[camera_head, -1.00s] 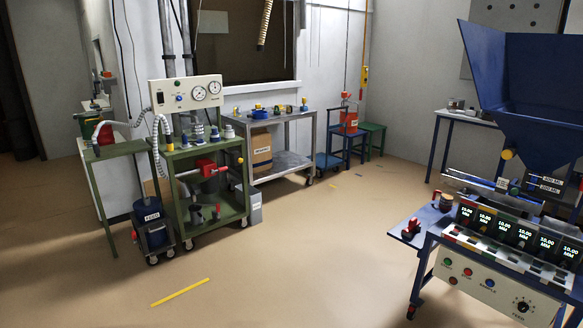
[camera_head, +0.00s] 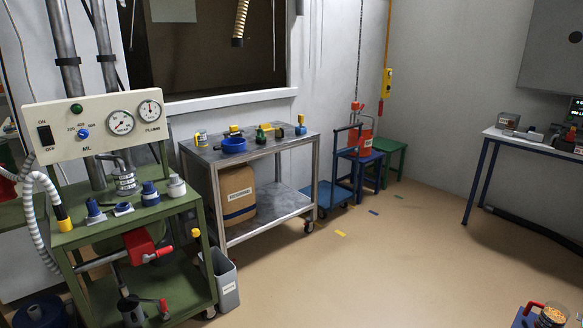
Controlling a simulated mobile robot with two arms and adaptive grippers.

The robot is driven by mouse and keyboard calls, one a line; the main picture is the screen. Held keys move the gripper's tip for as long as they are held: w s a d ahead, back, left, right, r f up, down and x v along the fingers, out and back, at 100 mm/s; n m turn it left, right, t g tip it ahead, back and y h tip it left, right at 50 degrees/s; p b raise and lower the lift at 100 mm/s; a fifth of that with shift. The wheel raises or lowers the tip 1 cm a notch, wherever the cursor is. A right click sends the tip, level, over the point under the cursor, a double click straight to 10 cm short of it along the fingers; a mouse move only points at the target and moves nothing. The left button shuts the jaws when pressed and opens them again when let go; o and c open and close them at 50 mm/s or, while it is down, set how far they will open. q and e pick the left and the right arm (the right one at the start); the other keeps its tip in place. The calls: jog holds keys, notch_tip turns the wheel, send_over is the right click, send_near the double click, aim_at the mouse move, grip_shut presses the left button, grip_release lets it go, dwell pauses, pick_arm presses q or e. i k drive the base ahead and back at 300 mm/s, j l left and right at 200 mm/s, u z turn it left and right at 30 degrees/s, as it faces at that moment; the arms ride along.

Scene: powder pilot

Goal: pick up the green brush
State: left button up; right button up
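A grey metal cart (camera_head: 193,152) stands by the wall under the dark window. On its top are several small items. One is a small green item (camera_head: 261,135), and its shape is too small to be sure it is the green brush. To its left are a blue bowl (camera_head: 234,146) and a yellow and dark item (camera_head: 234,130). To its right is a yellow and blue item (camera_head: 300,127). Neither of my grippers shows in the head view.
A green machine cart (camera_head: 190,205) with gauges stands at left, beside a grey bin (camera_head: 226,284). A blue trolley (camera_head: 327,194) and a green stool (camera_head: 394,152) stand to the right. The floor (camera_head: 370,270) in front is clear.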

aim_at(261, 138)
jog(key=i, duration=1.5)
jog(key=i+l+u, duration=0.1)
jog(key=i, duration=1.35)
